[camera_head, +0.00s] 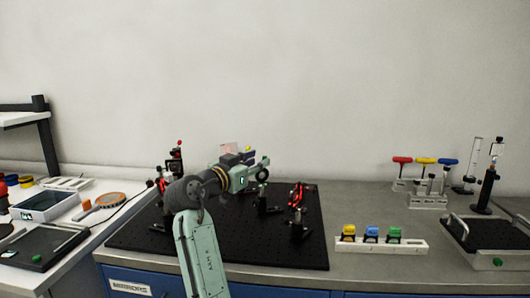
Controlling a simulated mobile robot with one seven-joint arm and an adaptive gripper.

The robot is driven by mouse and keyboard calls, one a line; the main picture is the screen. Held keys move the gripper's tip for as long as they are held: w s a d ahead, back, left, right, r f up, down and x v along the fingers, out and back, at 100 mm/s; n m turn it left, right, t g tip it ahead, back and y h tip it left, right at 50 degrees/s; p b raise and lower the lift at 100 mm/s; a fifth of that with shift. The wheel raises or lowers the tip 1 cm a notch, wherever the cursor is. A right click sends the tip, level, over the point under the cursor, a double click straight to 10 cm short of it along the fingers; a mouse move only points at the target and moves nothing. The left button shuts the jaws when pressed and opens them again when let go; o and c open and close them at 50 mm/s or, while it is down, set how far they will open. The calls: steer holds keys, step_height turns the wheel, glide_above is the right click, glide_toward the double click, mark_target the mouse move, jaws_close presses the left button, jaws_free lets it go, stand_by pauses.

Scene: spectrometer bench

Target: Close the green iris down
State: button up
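My arm reaches over the black breadboard (262,248) in the head view, and my gripper (262,173) is at its far end, above the board's middle. My gripper is small and partly covered by my own arm, so I cannot tell whether its fingers are open or shut or touching anything. I cannot clearly pick out a green iris on the board; the part of the board behind my arm is hidden. A green-topped piece (394,234) sits in a white rack right of the board, but I cannot tell whether it is an iris.
Dark post-mounted optics stand on the board, including one with red parts (297,196) right of my gripper. The white rack (419,246) also holds yellow (348,231) and blue (371,232) pieces. A handled tray (485,246) lies far right. Bare grey bench lies around the rack.

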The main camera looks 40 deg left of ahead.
steer(key=w, duration=0.2)
steer(key=w+p, duration=0.1)
steer(key=w, duration=0.1)
steer(key=shift+w+a, duration=0.2)
steer(key=shift+w, duration=0.2)
jaws_close()
